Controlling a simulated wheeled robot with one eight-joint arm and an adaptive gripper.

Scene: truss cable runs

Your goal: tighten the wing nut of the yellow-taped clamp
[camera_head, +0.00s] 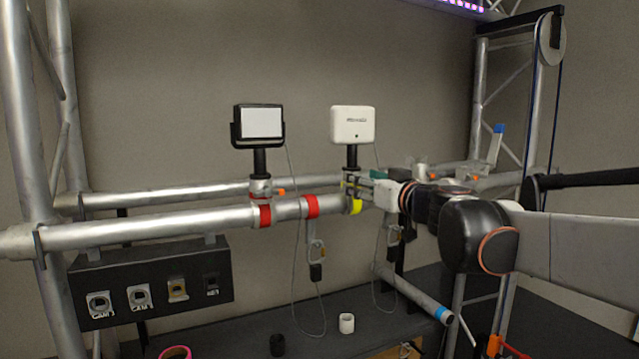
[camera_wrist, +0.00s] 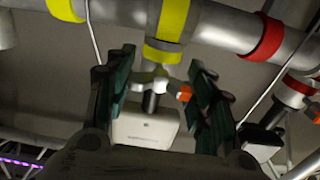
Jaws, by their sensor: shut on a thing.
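The yellow-taped clamp sits on the truss tube under the white box-shaped device (camera_head: 353,125), beside yellow tape (camera_head: 355,206). In the wrist view the clamp (camera_wrist: 151,77) is between the two green fingers of my gripper (camera_wrist: 160,72), with yellow tape (camera_wrist: 171,20) on the tube beyond it. Its orange wing nut (camera_wrist: 184,93) is at the inner side of the right finger. My gripper (camera_head: 358,184) reaches the clamp from the right in the head view and is shut on it across the wing nut side. The exact finger contact is partly hidden.
A red-taped clamp (camera_head: 261,188) with a black-framed device (camera_head: 258,126) stands to the left. Thin cables and hanging hooks (camera_head: 316,250) dangle below the tube. A black labelled panel (camera_head: 150,285) is at lower left. A dark table (camera_head: 300,325) lies below.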

